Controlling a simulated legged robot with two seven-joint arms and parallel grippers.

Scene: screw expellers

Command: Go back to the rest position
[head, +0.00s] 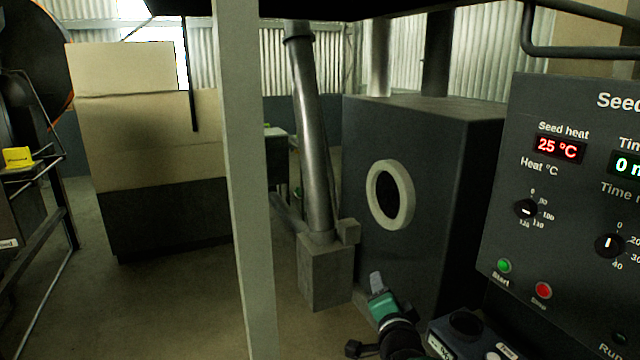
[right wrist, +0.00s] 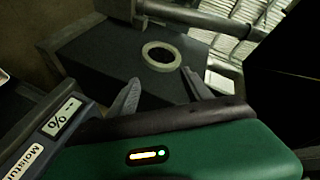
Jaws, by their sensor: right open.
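My right gripper (head: 376,280) has a green body and grey fingers. It shows low in the head view, right of centre, in front of the dark box with the pale ring. In the right wrist view its two fingers (right wrist: 160,92) are spread apart with nothing between them. The green body (right wrist: 190,150) fills the bottom of that view. My left gripper is not in view.
A moisture meter (head: 470,345) lies close to my right gripper; it also shows in the right wrist view (right wrist: 62,117). A control panel (head: 560,230) stands at right. A dark box (head: 430,200) with a ringed opening stands beyond. A post (head: 243,180) rises at left of centre.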

